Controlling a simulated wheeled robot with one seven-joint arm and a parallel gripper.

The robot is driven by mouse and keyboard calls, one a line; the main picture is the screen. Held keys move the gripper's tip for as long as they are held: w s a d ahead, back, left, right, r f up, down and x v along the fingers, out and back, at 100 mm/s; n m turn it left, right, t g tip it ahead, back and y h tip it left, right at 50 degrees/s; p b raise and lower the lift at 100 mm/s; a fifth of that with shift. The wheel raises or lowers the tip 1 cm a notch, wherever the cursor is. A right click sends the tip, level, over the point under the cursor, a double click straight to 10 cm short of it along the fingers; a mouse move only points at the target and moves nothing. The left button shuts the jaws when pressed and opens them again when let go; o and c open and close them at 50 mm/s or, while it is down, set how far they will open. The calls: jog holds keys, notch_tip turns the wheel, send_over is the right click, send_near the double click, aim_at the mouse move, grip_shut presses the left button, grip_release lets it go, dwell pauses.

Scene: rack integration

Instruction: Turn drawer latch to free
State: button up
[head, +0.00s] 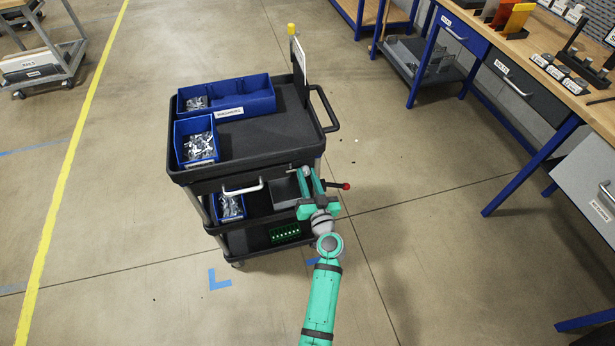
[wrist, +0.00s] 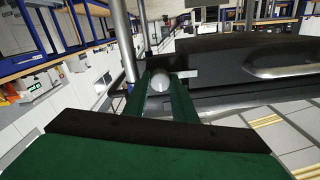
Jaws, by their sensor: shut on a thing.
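The drawer (head: 215,188) is at the top of a black cart and has a pale bar handle (head: 243,190). The latch (head: 305,170) is a small metal piece at the right end of the drawer front. In the wrist view the latch (wrist: 160,80) shows a round grey end between my fingers, with a short flat metal bar running right from it. My gripper (head: 311,178) is at the cart's front right corner, shut on the latch. It also shows in the wrist view (wrist: 161,92), with a green finger on each side of the round end. The fingers partly hide the latch.
The cart top (head: 260,132) carries blue bins (head: 196,142) of metal parts. A red-knobbed lever (head: 346,186) sticks out just right of my gripper. A push handle (head: 326,108) is at the cart's right. Workbenches (head: 520,45) stand farther right, with open floor between.

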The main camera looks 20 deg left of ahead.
jog(key=shift+m, duration=0.3)
jog(key=m, duration=0.8)
jog(key=shift+m, duration=0.3)
jog(key=m, duration=0.8)
jog(key=shift+d, duration=0.1)
jog(key=shift+m, duration=0.4)
jog(key=o, duration=1)
jog(key=shift+o, duration=0.2)
